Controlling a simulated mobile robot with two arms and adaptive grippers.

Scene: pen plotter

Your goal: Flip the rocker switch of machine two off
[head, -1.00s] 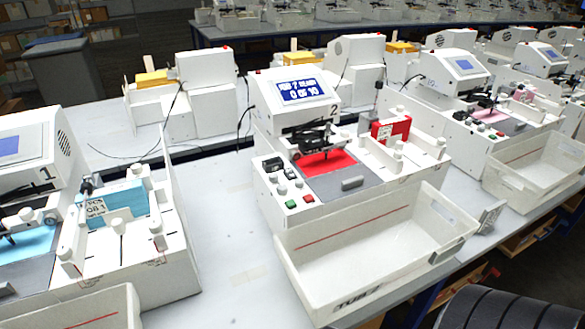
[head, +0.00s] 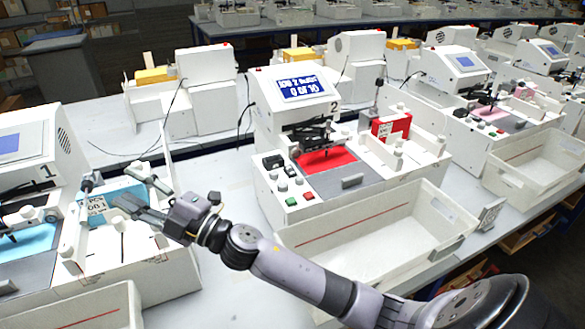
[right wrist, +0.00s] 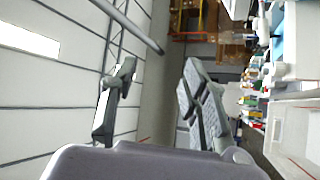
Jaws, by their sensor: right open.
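Machine two (head: 292,110) is the white pen plotter in the middle of the head view, with a "2" on its side and a lit blue display (head: 302,88). My right gripper (head: 126,187) is open and empty, left of machine two, in front of machine one's blue block. Its spread fingers also show in the right wrist view (right wrist: 160,75). My left gripper is out of view.
A white bin (head: 375,235) stands in front of machine two, and my right arm passes across its front. Machine one (head: 30,155) with a blue block (head: 110,203) is at the left. Bare tabletop (head: 225,180) lies between the two machines.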

